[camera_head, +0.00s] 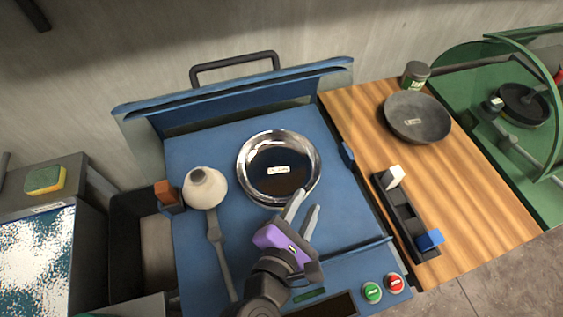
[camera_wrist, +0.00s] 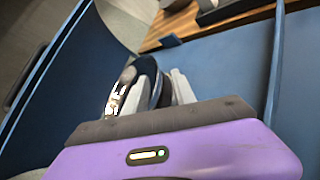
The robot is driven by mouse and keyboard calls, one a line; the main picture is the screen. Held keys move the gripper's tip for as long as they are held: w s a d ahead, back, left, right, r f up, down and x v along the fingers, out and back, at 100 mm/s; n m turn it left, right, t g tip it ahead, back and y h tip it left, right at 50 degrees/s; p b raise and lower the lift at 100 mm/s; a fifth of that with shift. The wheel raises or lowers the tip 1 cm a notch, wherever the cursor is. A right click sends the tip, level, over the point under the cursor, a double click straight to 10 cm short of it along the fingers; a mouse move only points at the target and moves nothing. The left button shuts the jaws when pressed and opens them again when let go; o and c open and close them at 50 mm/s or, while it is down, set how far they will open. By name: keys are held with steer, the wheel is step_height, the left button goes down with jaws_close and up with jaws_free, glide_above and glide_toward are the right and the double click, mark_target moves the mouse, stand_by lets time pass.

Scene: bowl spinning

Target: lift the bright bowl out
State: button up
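The bright bowl (camera_head: 249,150) is shiny, mirror-like metal with a dark middle and a small white label. It sits on the blue floor (camera_head: 330,190) of the open blue machine. My purple gripper (camera_head: 306,203) is at the bowl's lower right edge in the head view, its two pale fingers apart. The left finger overlaps the bowl's rim and the right finger is outside it. In the wrist view the bowl (camera_wrist: 119,92) shows partly, ahead of my gripper near the fingers (camera_wrist: 158,90). Whether a finger touches the rim cannot be told.
A white round-headed tool (camera_head: 205,187) with a grey handle lies left of the bowl. The raised blue lid (camera_head: 235,88) stands behind. Right, a wooden counter (camera_head: 350,105) holds a dark grey bowl (camera_head: 416,117) and a black block rack (camera_head: 402,222). Green (camera_head: 372,292) and red (camera_head: 395,283) buttons are in front.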

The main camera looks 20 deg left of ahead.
mark_target(311, 184)
steer(key=x, duration=0.4)
steer(key=a+p+x, duration=0.1)
steer(key=x, duration=0.2)
steer(key=shift+w, duration=0.2)
steer(key=shift+d, duration=0.1)
jaws_close()
stand_by(1.1)
